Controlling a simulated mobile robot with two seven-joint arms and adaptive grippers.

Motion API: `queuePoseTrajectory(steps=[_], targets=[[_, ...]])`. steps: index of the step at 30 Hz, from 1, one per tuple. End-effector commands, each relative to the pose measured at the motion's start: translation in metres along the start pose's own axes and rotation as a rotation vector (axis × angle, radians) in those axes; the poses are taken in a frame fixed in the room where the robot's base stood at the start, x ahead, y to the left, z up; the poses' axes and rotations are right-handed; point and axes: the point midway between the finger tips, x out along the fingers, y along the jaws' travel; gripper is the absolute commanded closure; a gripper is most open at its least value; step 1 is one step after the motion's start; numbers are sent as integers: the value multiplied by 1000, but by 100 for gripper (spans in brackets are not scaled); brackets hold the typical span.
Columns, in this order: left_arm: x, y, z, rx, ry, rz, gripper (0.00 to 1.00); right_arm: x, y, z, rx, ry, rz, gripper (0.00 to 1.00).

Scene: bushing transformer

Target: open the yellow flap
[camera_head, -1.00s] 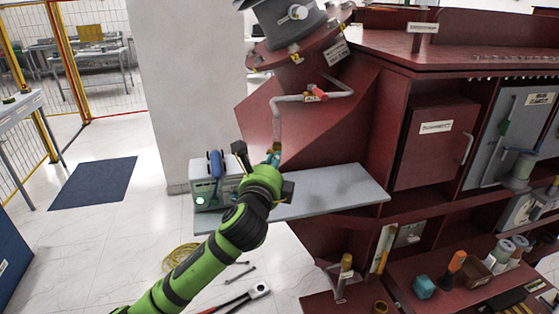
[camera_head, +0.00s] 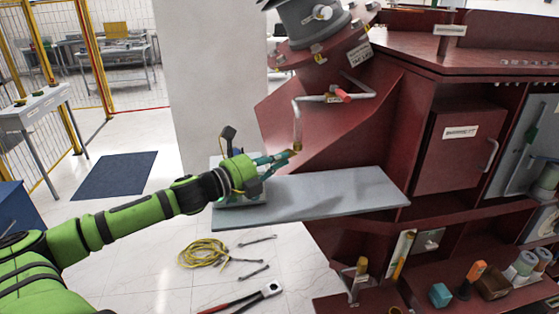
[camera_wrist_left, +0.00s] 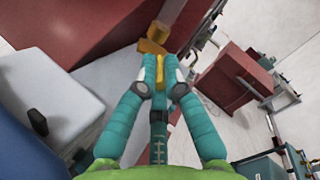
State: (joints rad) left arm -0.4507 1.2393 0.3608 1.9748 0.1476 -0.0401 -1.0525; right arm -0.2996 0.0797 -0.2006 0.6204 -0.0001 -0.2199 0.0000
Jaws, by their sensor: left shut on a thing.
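The yellow flap (camera_head: 297,151) is a small piece at the lower open end of the grey bent pipe (camera_head: 297,122) on the dark red transformer. It also shows in the left wrist view (camera_wrist_left: 152,46) as yellow-orange pieces at the fingertips, by the pipe's end. My left gripper (camera_head: 290,154) reaches in from the left, with its teal fingers at the pipe's lower end. In the left wrist view the fingers (camera_wrist_left: 156,60) come together and are shut on the flap. The fingers partly cover the flap, so its exact angle is unclear. My right gripper is not in view.
A grey shelf (camera_head: 330,195) lies just below the gripper, with a device partly hidden behind my arm. The transformer wall (camera_head: 350,130) stands close to the right. A yellow cable coil (camera_head: 203,252) and tools lie on the floor. A red valve handle (camera_head: 343,96) sits higher on the pipe.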

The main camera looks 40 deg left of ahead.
Motion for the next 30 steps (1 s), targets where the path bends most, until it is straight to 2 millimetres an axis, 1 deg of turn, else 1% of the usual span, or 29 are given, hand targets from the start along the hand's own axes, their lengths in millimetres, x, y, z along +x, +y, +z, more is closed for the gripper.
queuePoseTrajectory(steps=[13, 14, 15, 16, 26, 30], targets=[[0, -2, 3, 3, 4, -10, 100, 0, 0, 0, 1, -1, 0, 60], [0, -2, 3, 3, 4, -10, 87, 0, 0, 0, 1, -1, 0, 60], [0, -2, 3, 3, 4, -10, 71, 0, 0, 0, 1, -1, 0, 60], [0, -2, 3, 3, 4, -9, 67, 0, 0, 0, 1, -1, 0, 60], [0, 0, 1, 1, 7, -7, 67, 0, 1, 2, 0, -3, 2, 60], [-4, 1, 0, -1, 8, -6, 67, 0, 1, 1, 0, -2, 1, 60]])
